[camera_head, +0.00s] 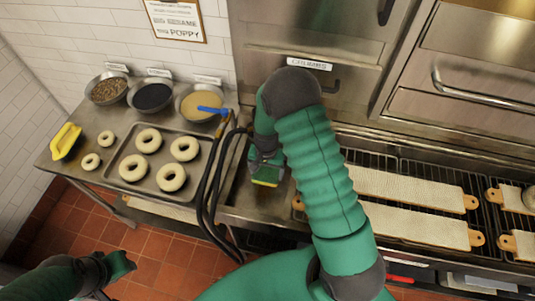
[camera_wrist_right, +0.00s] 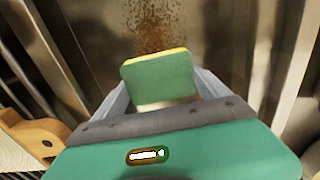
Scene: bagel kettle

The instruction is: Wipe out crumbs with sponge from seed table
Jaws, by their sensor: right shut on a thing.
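A green and yellow sponge (camera_head: 266,177) is in my right gripper (camera_head: 266,160), which is shut on it over the metal surface right of the cables. In the right wrist view the sponge (camera_wrist_right: 158,78) sits between the two fingers (camera_wrist_right: 160,95), green face toward the camera. Brown crumbs (camera_wrist_right: 150,25) lie scattered on the metal just beyond it. Whether the sponge touches the metal is unclear. The metal seed table (camera_head: 104,188) stands at left. My left gripper (camera_head: 122,264) hangs over the floor at lower left; its finger opening is unclear.
On the table are a tray (camera_head: 150,193) of bagels, loose bagels, a yellow object (camera_head: 66,140) and seed bowls (camera_head: 152,97), one with a blue-handled tool (camera_head: 211,110). Black cables (camera_head: 212,180) hang beside the sponge. Long boards (camera_head: 410,190) lie on racks at right.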

